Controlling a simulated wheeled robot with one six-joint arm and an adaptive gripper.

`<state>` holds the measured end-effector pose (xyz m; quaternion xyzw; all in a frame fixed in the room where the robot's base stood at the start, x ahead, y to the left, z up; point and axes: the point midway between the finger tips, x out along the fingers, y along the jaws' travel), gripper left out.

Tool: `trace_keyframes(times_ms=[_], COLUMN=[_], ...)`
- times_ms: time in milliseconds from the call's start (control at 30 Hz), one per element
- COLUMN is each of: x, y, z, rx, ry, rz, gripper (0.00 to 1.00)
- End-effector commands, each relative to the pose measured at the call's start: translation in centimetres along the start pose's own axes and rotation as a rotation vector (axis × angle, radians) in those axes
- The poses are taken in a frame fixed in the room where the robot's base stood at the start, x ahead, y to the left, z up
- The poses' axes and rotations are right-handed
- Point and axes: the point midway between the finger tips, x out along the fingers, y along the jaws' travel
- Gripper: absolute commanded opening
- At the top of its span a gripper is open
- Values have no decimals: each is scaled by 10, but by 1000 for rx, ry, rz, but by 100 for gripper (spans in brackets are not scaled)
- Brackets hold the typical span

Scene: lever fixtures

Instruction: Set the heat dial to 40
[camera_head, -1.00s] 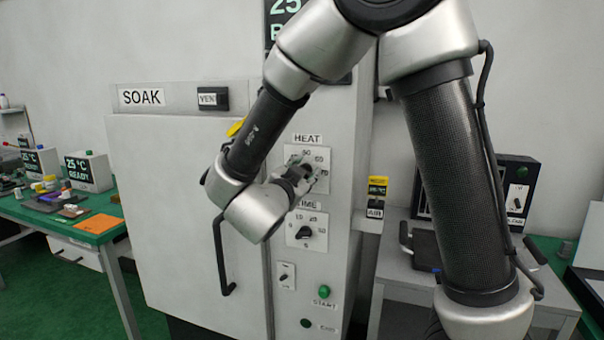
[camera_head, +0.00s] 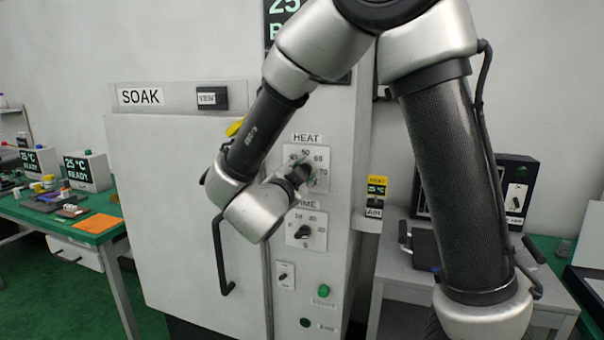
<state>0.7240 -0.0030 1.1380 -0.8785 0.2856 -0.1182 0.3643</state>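The heat dial (camera_head: 319,178) is on a white plate under the HEAT label (camera_head: 307,138), on the front of the grey SOAK cabinet (camera_head: 180,200). Numbers show along the plate's top and right edge; the lower left of the plate is hidden by my arm. My gripper (camera_head: 303,171) is at the dial, its fingers at the knob. The knob is mostly hidden, so I cannot tell where it points or whether the fingers are closed on it.
Below is the time dial (camera_head: 303,232), then a small switch (camera_head: 285,275), a green button (camera_head: 323,291) and a dark button (camera_head: 305,323). The cabinet door handle (camera_head: 222,255) stands out at left. A green table (camera_head: 85,232) is at far left.

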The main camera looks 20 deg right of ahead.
Motion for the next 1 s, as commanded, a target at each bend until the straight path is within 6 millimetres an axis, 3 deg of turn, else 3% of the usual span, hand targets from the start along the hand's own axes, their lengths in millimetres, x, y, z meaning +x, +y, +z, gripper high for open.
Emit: trace_keyframes(times_ms=[33, 100, 467, 567, 1000], x=[0, 0, -3, -15, -105], y=[0, 0, 0, -1, 0], z=[0, 0, 0, 1, 1], rx=[-1, -1, -1, -1, -1], ry=[-1, 0, -1, -2, -3], rz=[1, 1, 0, -3, -2], gripper=[48, 59, 59, 59, 59])
